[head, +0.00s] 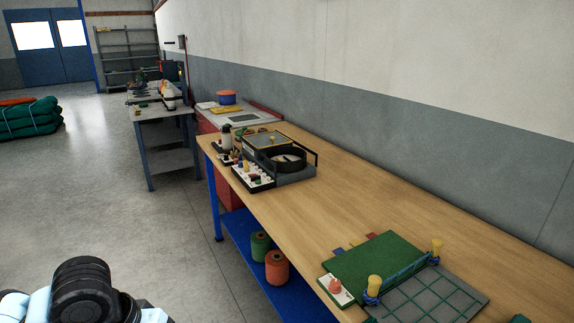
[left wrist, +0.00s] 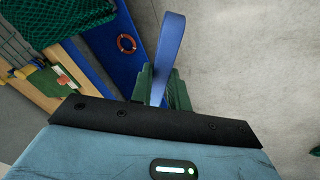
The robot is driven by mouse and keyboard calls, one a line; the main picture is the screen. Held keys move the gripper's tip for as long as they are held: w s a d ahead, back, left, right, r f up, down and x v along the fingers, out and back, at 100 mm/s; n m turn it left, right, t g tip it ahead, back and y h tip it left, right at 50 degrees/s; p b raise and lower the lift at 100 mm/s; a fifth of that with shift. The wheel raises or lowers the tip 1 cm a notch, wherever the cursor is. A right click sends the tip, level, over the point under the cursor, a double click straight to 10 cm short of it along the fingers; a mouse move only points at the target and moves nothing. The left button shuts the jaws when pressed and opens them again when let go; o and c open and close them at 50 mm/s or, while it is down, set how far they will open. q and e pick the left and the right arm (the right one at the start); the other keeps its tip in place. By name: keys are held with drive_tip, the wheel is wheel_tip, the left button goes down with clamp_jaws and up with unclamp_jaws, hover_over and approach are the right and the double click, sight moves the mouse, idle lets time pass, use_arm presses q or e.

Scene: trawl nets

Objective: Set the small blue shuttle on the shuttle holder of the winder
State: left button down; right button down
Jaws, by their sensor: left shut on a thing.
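My left gripper (left wrist: 164,80) is shut on a narrow blue piece, which looks like the small blue shuttle (left wrist: 172,40), in the left wrist view. The shuttle sticks out beyond the green fingers, and its lower end is hidden between them. In the head view only part of my left arm shows at the bottom left; its gripper and the shuttle are out of frame. A device with a round black drum (head: 282,159), possibly the winder, stands at the far part of the wooden bench (head: 335,205). I cannot make out its shuttle holder. My right gripper is not in view.
A green board (head: 375,262) with yellow-topped posts lies at the bench's near end. Green (head: 261,246) and orange (head: 277,267) spools stand on the blue lower shelf (head: 238,227). The bench middle is clear. A grey worktable (head: 150,113) stands farther back, with open floor left.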

use_arm(q)
drive_tip(key=w+r+m+g, duration=0.1)
drive_tip(key=w+r+m, duration=0.2)
drive_tip(key=r, duration=1)
drive_tip(key=w, duration=0.3)
drive_tip(key=shift+m, duration=0.3)
drive_tip(key=shift+d, duration=0.1)
